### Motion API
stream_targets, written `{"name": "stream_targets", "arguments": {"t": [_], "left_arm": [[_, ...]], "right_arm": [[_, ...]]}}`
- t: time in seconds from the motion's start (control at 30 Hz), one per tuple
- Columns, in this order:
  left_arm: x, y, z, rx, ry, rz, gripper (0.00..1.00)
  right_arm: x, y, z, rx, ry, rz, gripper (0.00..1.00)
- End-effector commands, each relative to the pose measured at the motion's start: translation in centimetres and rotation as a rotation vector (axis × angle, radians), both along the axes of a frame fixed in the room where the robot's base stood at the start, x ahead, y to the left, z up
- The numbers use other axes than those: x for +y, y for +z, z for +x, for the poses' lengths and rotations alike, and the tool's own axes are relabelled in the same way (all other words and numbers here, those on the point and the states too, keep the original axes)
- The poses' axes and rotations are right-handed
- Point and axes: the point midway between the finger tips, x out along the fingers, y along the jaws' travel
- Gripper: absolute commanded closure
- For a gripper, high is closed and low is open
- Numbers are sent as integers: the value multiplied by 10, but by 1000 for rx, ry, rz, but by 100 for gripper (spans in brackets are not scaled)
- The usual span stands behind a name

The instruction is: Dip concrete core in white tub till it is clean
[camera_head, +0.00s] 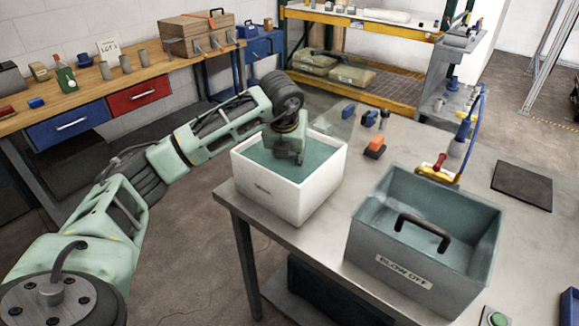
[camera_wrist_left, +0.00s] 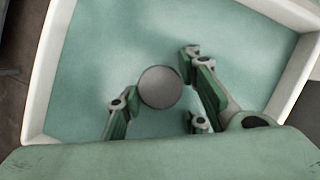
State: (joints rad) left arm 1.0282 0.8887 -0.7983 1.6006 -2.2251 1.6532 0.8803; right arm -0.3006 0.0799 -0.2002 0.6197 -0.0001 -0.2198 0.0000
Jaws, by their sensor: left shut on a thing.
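The white tub (camera_head: 285,198) stands on the metal table's left end and holds greenish water (camera_head: 255,158). In the head view my left gripper (camera_head: 287,150) points down into the tub; its fingertips are hidden there. In the left wrist view the left gripper (camera_wrist_left: 160,92) is shut on the concrete core (camera_wrist_left: 160,87), seen end-on as a round grey disc between the fingers. The water and the tub's white walls (camera_wrist_left: 44,75) surround it in that view. I cannot tell how deep the core sits or how clean its sides are. My right gripper is not in view.
A grey bin marked BLOW OFF (camera_head: 405,285) with a black handle stands right of the tub. An orange-and-black block (camera_head: 375,147) and a blue hose (camera_head: 478,115) lie behind. A dark mat (camera_head: 522,186) lies right. Several grey cylinders (camera_head: 125,63) stand on the wooden bench.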

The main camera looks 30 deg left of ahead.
Motion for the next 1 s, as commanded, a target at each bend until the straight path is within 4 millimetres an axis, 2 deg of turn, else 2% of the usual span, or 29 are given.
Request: {"name": "stream_targets", "arguments": {"t": [0.03,0.1,1.0], "left_arm": [[0,11,1,-5,0,0,100],[0,19,1,-5,0,-1,100],[0,109,1,-5,0,0,100]], "right_arm": [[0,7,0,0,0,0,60],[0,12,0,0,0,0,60],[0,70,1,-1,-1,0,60]]}}
